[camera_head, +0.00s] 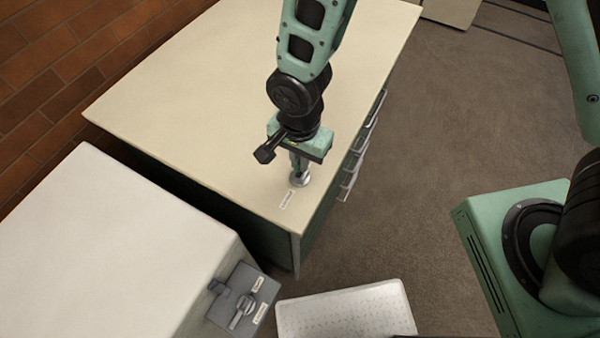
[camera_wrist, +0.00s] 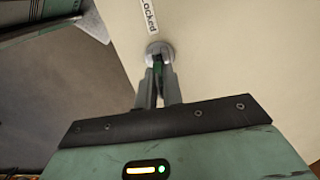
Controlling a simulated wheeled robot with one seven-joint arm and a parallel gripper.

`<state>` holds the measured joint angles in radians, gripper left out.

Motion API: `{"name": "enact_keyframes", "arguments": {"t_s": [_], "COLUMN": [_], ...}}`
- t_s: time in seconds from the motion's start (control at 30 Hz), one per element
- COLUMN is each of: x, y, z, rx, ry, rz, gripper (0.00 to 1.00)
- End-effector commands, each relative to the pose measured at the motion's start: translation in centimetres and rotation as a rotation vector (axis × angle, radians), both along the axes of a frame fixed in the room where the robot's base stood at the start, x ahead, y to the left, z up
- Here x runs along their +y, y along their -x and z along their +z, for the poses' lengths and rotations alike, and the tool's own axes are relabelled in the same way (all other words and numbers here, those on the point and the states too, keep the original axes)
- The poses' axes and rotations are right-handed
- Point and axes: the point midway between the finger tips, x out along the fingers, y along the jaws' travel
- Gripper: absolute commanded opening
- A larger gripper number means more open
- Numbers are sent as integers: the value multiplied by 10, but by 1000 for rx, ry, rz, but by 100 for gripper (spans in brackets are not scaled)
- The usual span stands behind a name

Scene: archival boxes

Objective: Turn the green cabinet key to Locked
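The green cabinet (camera_head: 271,237) has a cream top. A round silver lock (camera_head: 300,181) is set near its front corner. My gripper (camera_head: 299,170) points down at this lock, its fingers just above it. In the wrist view, the narrow green key (camera_wrist: 158,61) stands in the silver lock (camera_wrist: 160,49), between my fingertips (camera_wrist: 159,76). The fingers are close together and appear shut on the key, which they mostly hide. A white label reading "Locked" (camera_wrist: 149,17) lies beside the lock; a white label (camera_head: 287,199) also shows there in the head view.
A white cabinet (camera_head: 110,250) stands at the lower left with a grey lock plate (camera_head: 243,300), its own key and small labels. A white perforated tray (camera_head: 345,308) is at the bottom. Drawer handles (camera_head: 350,180) protrude from the green cabinet.

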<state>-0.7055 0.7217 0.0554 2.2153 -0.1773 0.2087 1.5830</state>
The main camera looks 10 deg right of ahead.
Motion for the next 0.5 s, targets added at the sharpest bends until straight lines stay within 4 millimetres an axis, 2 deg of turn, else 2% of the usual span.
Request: {"name": "enact_keyframes", "arguments": {"t_s": [0.2,0.5], "x": [0,0], "y": [0,0], "z": [-1,2], "rx": [-1,-1], "ry": [1,1], "rz": [-58,-528], "gripper": [0,0]}}
